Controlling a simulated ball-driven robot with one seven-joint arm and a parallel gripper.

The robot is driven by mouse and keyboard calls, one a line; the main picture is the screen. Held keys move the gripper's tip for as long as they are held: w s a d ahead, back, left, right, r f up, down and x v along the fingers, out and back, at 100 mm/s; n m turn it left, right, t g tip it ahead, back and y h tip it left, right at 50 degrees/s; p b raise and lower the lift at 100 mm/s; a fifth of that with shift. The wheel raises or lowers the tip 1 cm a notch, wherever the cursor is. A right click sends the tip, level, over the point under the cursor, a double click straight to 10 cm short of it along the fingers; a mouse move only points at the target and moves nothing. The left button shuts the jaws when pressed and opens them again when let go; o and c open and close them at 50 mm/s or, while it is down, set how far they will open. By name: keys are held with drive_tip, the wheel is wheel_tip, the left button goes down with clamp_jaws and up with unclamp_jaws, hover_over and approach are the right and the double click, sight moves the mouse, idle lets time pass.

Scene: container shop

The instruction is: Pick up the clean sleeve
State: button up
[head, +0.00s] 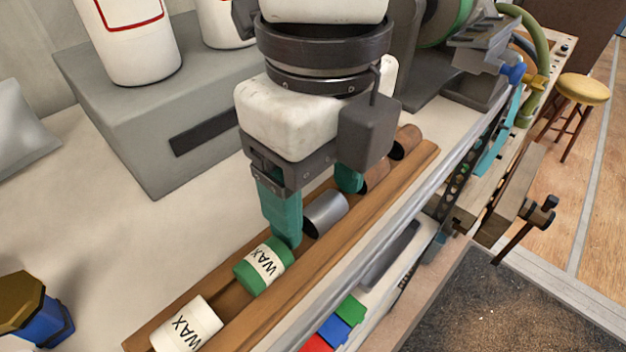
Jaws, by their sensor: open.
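A wooden trough (305,270) holds a row of short cylinders. A shiny silver sleeve (326,213) lies in it near the middle and looks clean. Behind it lie brownish, rusty-looking sleeves, one at the far end (405,142) and one (376,175) partly hidden by my gripper. My gripper (317,205) is open, with teal fingers pointing down. One finger is at the near side of the silver sleeve and the other is behind it, so the sleeve shows between them. Whether the fingers touch it, I cannot tell.
A green wax can (263,268) lies in the trough close to the near finger; a white wax can (187,325) lies nearer. A grey box (160,110) with white bottles stands behind left. A blue jar (38,312) stands at front left. The bench (120,235) between is clear.

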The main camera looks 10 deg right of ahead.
drive_tip(key=c, duration=1.2)
drive_tip(key=shift+r, duration=0.15)
